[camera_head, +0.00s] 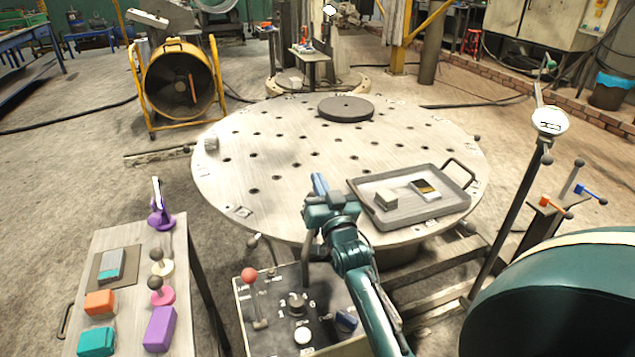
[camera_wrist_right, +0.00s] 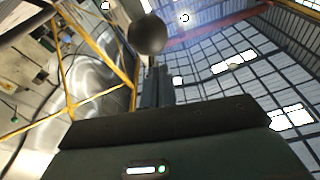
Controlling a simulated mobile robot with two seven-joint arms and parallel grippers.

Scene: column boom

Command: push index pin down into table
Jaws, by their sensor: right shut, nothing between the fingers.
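The round steel table (camera_head: 300,205), with rows of dark holes, fills the middle of the head view. I cannot tell for certain which part is the index pin; a small dark ball knob (camera_head: 252,241) shows at the table's near edge, left of my right gripper. My right gripper (camera_head: 319,183) is shut and empty, above the near part of the table. In the right wrist view a dark ball (camera_wrist_right: 146,33) appears just beyond the fingers (camera_wrist_right: 152,85); whether they touch is unclear. My left gripper is not in view.
A grey tray (camera_head: 425,212) with two small blocks lies on the table's right side. A dark disc (camera_head: 346,108) lies at the back. A control box (camera_head: 262,325) with a red-knobbed lever stands below the near edge. A side table (camera_head: 180,245) holds coloured blocks at left.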

